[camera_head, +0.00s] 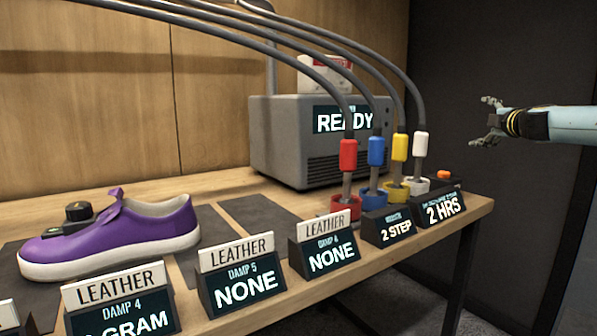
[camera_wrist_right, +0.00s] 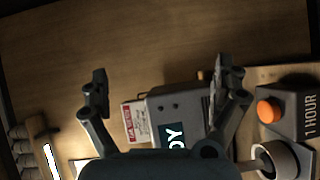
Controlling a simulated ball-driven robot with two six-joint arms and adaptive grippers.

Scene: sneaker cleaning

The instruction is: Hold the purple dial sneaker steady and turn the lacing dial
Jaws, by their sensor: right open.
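The purple sneaker (camera_head: 150,231) with a white sole lies on the bench at the left in the head view, toe to the left. A black dial (camera_head: 78,212) sits on top of it toward the toe, with a purple tongue or strap standing behind it. My right gripper (camera_head: 487,122) is open and empty in the air at the right, beyond the bench's right end and far from the sneaker. It also shows open in the right wrist view (camera_wrist_right: 158,88). My left gripper is not in view.
A grey machine (camera_head: 285,140) reading READY stands at the back. Cables run to red (camera_head: 348,155), blue, yellow and white plugs in cups. Label blocks (camera_head: 243,275) line the front edge. An orange button (camera_head: 443,174) sits at the right end. Dark mats (camera_head: 258,215) lie on the bench.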

